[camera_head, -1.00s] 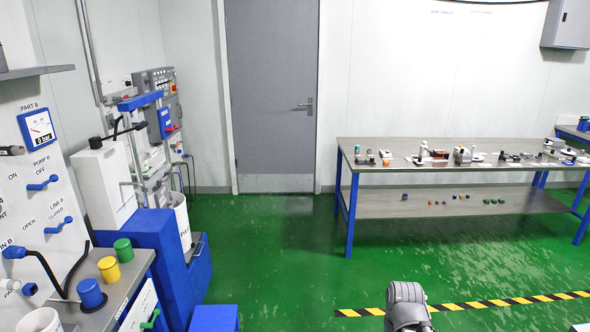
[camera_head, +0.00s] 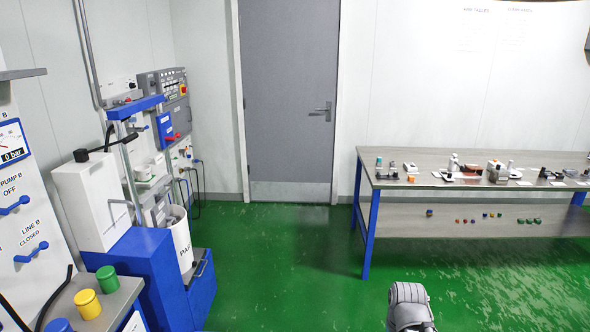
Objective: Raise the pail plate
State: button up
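A white pail (camera_head: 181,240) with dark lettering that starts "PA" stands at the left, beside the blue cabinet (camera_head: 150,262). Its far rim and right side show; its left part is hidden behind the blue cabinet. I cannot make out a separate plate under the pail; that spot is mostly hidden. A lower blue unit with a handle (camera_head: 201,290) stands at the pail's right foot. A grey rounded link of my own arm shows at the bottom right of centre. My gripper is not in view.
A white tank (camera_head: 92,205) stands on the blue cabinet. Behind are a blue-topped frame (camera_head: 136,106) and a control panel (camera_head: 171,84). Blue, yellow (camera_head: 87,303) and green caps sit on the near-left bench. A long table (camera_head: 450,178) stands right. The green floor between is clear.

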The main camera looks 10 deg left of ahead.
aim_at(154, 193)
jog(key=u, duration=0.25)
jog(key=i, duration=1.55)
jog(key=u, duration=0.45)
jog(key=i, duration=1.15)
jog(key=u, duration=0.25)
